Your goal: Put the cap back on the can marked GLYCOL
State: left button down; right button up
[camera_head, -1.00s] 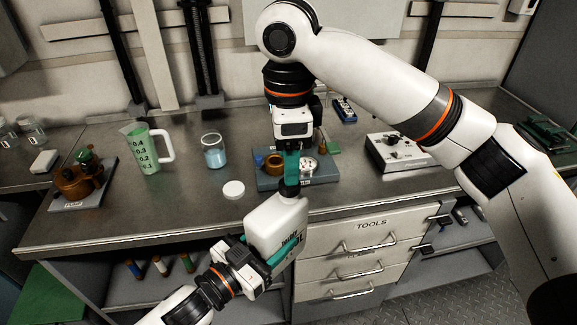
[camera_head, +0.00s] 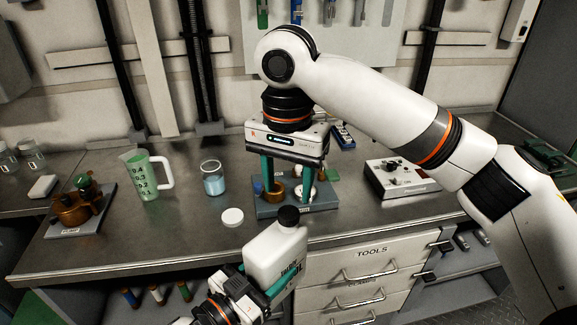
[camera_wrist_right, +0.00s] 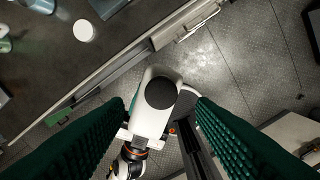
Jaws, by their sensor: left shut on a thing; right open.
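A white can (camera_head: 275,255) with a partly hidden green label, its lettering ending in "OL", is tilted in front of the bench edge. A black cap (camera_head: 288,216) sits on its neck; whether it is fully seated I cannot tell. My left gripper (camera_head: 268,284) is shut on the can's lower body. My right gripper (camera_head: 287,199) is open and empty, pointing down just above the cap. In the right wrist view the cap (camera_wrist_right: 163,92) shows round from above, between and beyond the green fingers, with the can (camera_wrist_right: 157,119) below it.
A white disc (camera_head: 232,217), a jar of blue contents (camera_head: 213,180) and a green measuring jug (camera_head: 147,178) stand on the bench. A grey tray (camera_head: 262,210) with small parts lies behind the right fingers. A control box (camera_head: 400,180) is to the right, above the drawers (camera_head: 355,272).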

jog(key=n, duration=0.4)
jog(key=shift+r, duration=0.15)
jog(key=n, duration=0.6)
jog(key=shift+r, duration=0.15)
jog(key=n, duration=0.6)
jog(key=shift+r, duration=0.2)
jog(key=n, duration=0.6)
jog(key=shift+r, duration=0.15)
jog(key=n, duration=0.4)
jog(key=shift+r, duration=0.1)
jog(key=n, duration=0.6)
jog(key=shift+r, duration=0.2)
jog(key=n, duration=0.5)
jog(key=shift+r+n, duration=0.15)
jog(key=shift+n, duration=0.25)
jog(key=n, duration=0.5)
jog(key=shift+d+r, duration=0.1)
jog(key=shift+r, duration=0.05)
